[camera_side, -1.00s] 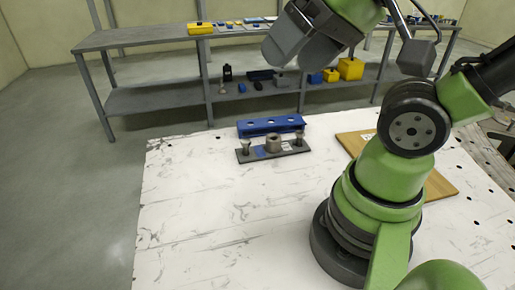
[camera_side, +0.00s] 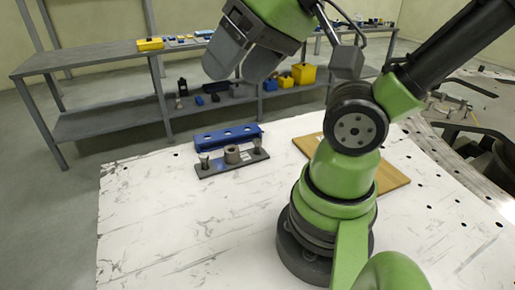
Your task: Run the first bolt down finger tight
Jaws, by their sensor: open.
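The dark turret plate (camera_side: 217,169) lies flat on the white table, with a round grey boss (camera_side: 232,155) at its middle. One bolt (camera_side: 204,160) stands upright at its left end and another bolt (camera_side: 257,145) stands at its right end. How deep either bolt sits cannot be told. My gripper (camera_side: 240,72) is at the top of the view, well above the plate, with its two grey fingers apart and nothing seen between them.
A blue block with holes (camera_side: 227,136) lies just behind the plate. A wooden board (camera_side: 392,178) lies to the right, partly behind my arm. A grey shelf bench (camera_side: 100,62) with yellow and blue items stands at the back. The table's front left (camera_side: 170,235) is clear.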

